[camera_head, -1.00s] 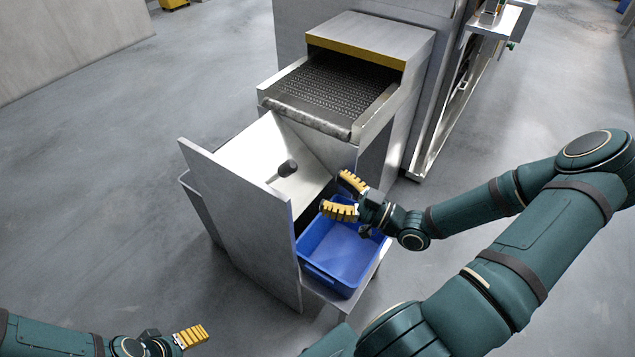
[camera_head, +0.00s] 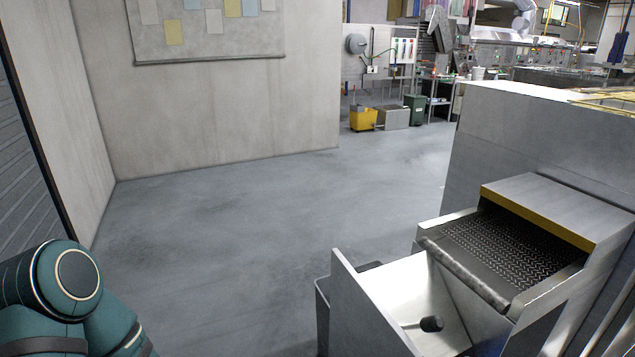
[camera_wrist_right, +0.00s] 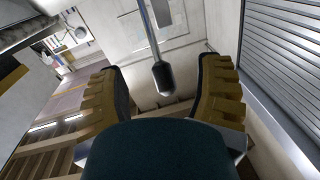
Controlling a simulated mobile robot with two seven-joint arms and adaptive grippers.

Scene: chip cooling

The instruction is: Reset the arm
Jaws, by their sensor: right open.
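My right gripper (camera_wrist_right: 163,66) is open in the right wrist view, its two yellow ribbed fingers wide apart. A thin rod with a dark rounded end (camera_wrist_right: 163,76) shows in the gap between the fingers. I cannot tell how far beyond them it is or what it belongs to. Neither gripper shows in the head view, where only a dark green part of my left arm (camera_head: 70,290) is at the bottom left. My left gripper is not in view.
A metal machine with a dark mesh conveyor (camera_head: 510,245) stands at the right. A dark-ended tool (camera_head: 431,324) lies in its pale chute (camera_head: 400,290). Open grey floor (camera_head: 260,220) reaches to a wall with a board (camera_head: 205,35). A yellow bin (camera_head: 363,119) stands farther back.

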